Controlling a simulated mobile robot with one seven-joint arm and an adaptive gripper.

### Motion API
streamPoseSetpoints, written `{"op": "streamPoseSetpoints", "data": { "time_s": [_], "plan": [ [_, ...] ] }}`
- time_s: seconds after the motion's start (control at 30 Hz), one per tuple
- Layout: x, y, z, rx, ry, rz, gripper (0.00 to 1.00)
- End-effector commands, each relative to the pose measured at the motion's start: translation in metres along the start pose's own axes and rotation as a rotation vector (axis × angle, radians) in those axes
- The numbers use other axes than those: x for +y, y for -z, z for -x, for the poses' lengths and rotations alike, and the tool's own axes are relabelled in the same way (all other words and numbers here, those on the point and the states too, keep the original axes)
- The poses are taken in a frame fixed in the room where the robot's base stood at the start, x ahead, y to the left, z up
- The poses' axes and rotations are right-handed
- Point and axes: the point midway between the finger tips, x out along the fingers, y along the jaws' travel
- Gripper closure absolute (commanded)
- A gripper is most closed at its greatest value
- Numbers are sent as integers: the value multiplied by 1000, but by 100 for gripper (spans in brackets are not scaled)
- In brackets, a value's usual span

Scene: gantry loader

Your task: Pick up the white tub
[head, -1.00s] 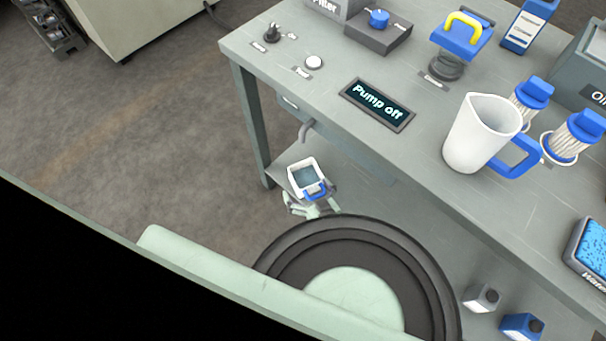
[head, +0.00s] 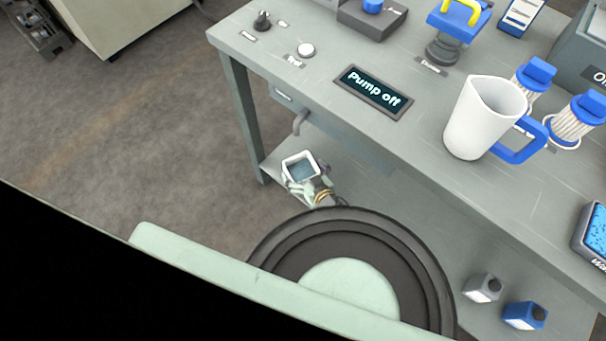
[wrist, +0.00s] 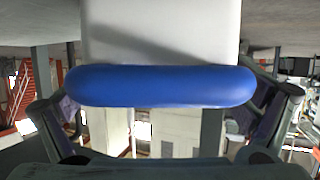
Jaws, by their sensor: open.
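The white tub (head: 296,158) is a small square container, open at the top, with something blue-grey inside. It sits on the low shelf below the bench, near the left leg. In the wrist view its white wall (wrist: 160,30) and thick blue handle (wrist: 160,86) fill the upper middle. My gripper (head: 308,188) is at the tub's near side and hides the handle in the head view. In the wrist view the open fingers (wrist: 165,112) stand at both ends of the handle. I cannot tell whether they touch it.
A white jug (head: 483,115) and a "Pump off" display (head: 374,92) are on top.

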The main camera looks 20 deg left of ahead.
Motion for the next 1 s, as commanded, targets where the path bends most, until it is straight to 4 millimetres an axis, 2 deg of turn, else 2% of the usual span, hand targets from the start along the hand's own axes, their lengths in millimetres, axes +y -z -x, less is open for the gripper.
{"op": "streamPoseSetpoints", "data": {
  "time_s": [0.27, 1.0],
  "plan": [
    [0, 0, -4, -1, 0, 0, 0],
    [0, 0, -4, 0, 0, 0, 49]
  ]
}}
